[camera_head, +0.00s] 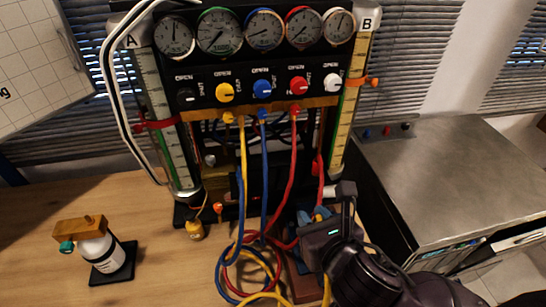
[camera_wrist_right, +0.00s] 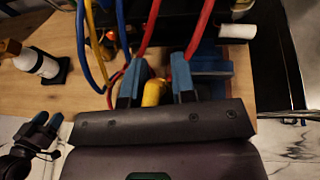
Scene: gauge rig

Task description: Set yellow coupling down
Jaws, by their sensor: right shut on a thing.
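My right gripper (camera_head: 322,217) is low at the front right of the gauge rig. In the right wrist view its two blue fingers (camera_wrist_right: 155,85) are shut on the yellow coupling (camera_wrist_right: 153,93). The coupling is partly hidden by the fingers and the gripper body; I cannot make it out in the head view. A yellow hose (camera_head: 243,165) hangs from the rig and loops near the bench top. My left gripper (camera_wrist_right: 46,122) shows small at the lower left of the right wrist view, away from the coupling; its opening is unclear.
Blue (camera_head: 265,170) and red (camera_head: 292,170) hoses hang and tangle in front of the rig. A white bottle (camera_head: 101,252) stands on a black pad at the left. A small yellow piece (camera_head: 195,230) is by column A. The wooden bench (camera_head: 160,285) is clear between bottle and hoses.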

